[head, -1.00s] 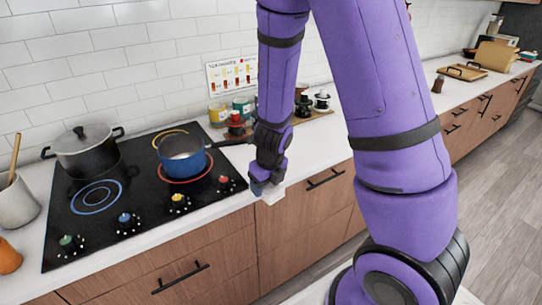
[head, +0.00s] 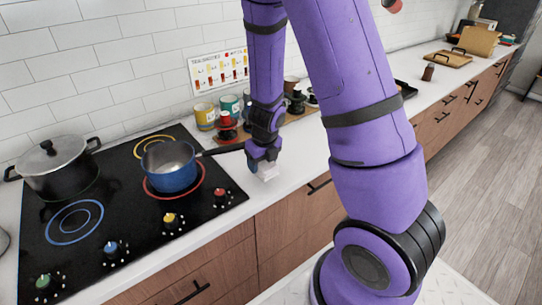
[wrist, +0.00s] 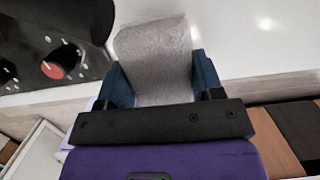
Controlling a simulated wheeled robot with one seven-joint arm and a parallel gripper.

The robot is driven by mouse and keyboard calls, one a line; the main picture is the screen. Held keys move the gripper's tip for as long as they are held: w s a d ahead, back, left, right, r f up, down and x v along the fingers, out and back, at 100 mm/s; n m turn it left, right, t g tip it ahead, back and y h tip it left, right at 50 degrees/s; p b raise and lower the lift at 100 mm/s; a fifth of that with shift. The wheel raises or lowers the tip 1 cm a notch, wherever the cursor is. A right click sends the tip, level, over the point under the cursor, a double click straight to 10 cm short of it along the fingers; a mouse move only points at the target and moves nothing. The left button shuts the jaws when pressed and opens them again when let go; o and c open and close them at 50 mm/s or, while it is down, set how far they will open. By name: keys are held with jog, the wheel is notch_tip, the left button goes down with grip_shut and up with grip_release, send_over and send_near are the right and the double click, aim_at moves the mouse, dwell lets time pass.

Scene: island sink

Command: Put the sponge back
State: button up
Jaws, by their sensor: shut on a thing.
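My gripper (head: 264,163) is low over the white countertop (head: 300,160), just right of the cooktop. It is shut on a pale grey, block-shaped sponge (head: 267,173). In the wrist view the sponge (wrist: 155,60) sits between the two blue fingers (wrist: 162,82) and sticks out beyond them over the counter. I cannot tell whether the sponge touches the countertop. No sink or sponge holder is recognisable in these views.
The black cooktop (head: 120,235) holds a blue saucepan (head: 170,178), its handle reaching toward my gripper, and a lidded pot (head: 55,165). Mugs (head: 204,117) and a red-and-black item (head: 226,127) stand behind. A wooden tray (head: 446,59) lies farther right.

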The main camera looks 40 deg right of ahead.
jog(key=w+d, duration=0.1)
jog(key=d, duration=0.1)
jog(key=w+d, duration=0.3)
jog(key=d, duration=0.2)
jog(key=shift+w+f, duration=0.4)
jog(key=shift+d+f, duration=0.2)
jog(key=shift+f, duration=0.15)
jog(key=shift+w+f, duration=0.1)
jog(key=shift+f, duration=1.35)
jog(key=shift+f, duration=0.1)
jog(key=o, duration=0.8)
jog(key=shift+o, duration=0.2)
jog(key=shift+a, duration=0.1)
